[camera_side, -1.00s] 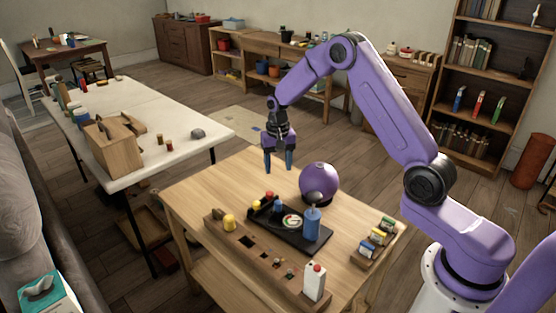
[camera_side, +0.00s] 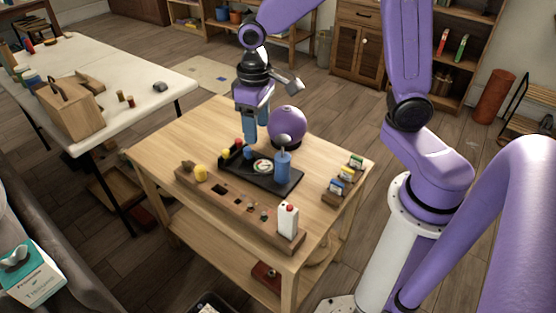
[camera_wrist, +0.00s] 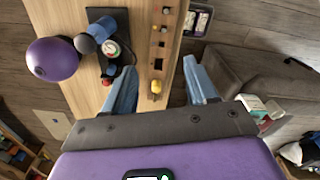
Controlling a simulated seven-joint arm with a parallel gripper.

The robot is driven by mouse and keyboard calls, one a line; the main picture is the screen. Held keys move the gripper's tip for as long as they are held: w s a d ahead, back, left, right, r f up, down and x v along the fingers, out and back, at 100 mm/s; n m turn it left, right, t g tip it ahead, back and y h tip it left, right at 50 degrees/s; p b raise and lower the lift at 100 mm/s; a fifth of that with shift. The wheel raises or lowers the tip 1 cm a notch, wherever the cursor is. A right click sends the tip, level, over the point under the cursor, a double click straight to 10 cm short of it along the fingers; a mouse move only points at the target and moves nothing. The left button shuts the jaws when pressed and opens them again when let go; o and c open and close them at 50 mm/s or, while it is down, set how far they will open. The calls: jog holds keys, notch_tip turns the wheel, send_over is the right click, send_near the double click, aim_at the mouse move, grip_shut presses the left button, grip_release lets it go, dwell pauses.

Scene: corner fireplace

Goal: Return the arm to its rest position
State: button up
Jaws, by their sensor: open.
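My gripper (camera_side: 249,127) hangs fingers-down over the wooden table (camera_side: 175,150), at the far left end of the black tray (camera_side: 282,182) and left of the purple ball (camera_side: 287,126). Its blue fingers (camera_wrist: 163,88) are spread apart in the wrist view, with nothing held between them. The yellow piece (camera_wrist: 156,86) on the wooden strip shows in the gap between the fingers, further from the camera. The exact height of the fingertips above the table cannot be told.
A blue bottle-like object (camera_side: 283,166) stands on the tray. The wooden strip (camera_side: 235,205) carries a white carton (camera_side: 287,220). A small rack (camera_side: 345,180) sits at the table's right. A white table (camera_side: 140,65) stands to the left.

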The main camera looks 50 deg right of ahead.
jog(key=s+d+r+n, duration=0.1)
jog(key=s+n, duration=0.3)
jog(key=s, duration=0.6)
jog(key=s+d+r+n, duration=0.1)
jog(key=s+n, duration=0.4)
jog(key=s, duration=0.6)
jog(key=shift+s+d, duration=0.2)
jog(key=shift+d, duration=0.3)
